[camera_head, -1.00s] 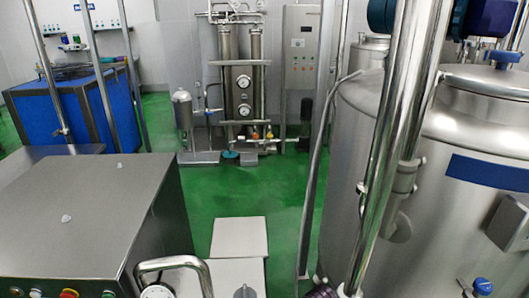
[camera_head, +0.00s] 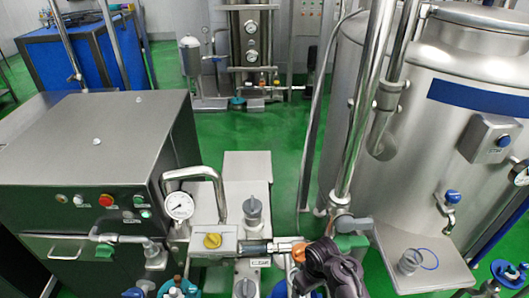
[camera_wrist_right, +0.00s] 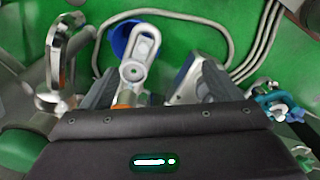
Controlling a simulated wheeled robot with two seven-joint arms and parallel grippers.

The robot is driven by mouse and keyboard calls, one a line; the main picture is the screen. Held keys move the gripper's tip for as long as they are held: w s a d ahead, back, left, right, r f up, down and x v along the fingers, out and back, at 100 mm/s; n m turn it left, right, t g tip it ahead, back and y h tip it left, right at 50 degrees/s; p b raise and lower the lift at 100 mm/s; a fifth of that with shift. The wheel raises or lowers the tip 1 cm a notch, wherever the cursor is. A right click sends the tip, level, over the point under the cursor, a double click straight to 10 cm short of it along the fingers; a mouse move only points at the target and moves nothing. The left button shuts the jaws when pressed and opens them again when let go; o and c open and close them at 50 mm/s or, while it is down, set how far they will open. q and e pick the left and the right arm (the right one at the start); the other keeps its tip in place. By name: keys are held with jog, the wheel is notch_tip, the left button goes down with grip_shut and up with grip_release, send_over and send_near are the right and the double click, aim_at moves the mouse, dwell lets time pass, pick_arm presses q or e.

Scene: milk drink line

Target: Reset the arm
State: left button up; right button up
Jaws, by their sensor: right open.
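In the head view a dark part of my right arm shows at the bottom, right of centre, beside the pipework. Its fingers cannot be made out there. In the right wrist view my right gripper (camera_wrist_right: 152,80) is open, with its two grey fingers apart. A metal slotted lever (camera_wrist_right: 140,48) with orange at its base shows between the fingers. I cannot tell whether the fingers touch it. A blue cup-like part (camera_wrist_right: 122,38) shows behind the lever. My left gripper is not in view.
A steel control cabinet (camera_head: 85,140) with buttons stands at left. A steel tank (camera_head: 440,90) and a clear cup (camera_head: 409,262) are at right. Green floor (camera_head: 270,130) is open behind.

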jog(key=s+d+f+m+b, duration=0.1)
jog(key=s+f+b, duration=0.1)
jog(key=s+f, duration=0.5)
jog(key=s+f+m+y+b, duration=0.1)
jog(key=s+f+b, duration=0.15)
jog(key=f, duration=0.85)
jog(key=s+d+f+b, duration=0.15)
jog(key=s+f, duration=0.25)
jog(key=f, duration=0.5)
jog(key=s+d+f+m+b, duration=0.1)
jog(key=s+d+f+b, duration=0.2)
jog(key=s+f, duration=0.5)
jog(key=s+d+f+t+h+b, duration=0.1)
jog(key=s+d+f+b, duration=0.2)
jog(key=s+f, duration=0.4)
jog(key=s+d, duration=0.1)
jog(key=s, duration=0.5)
jog(key=shift+s+d+f+m, duration=0.2)
jog(key=shift+s+f+m, duration=0.1)
jog(key=shift+f+m, duration=0.1)
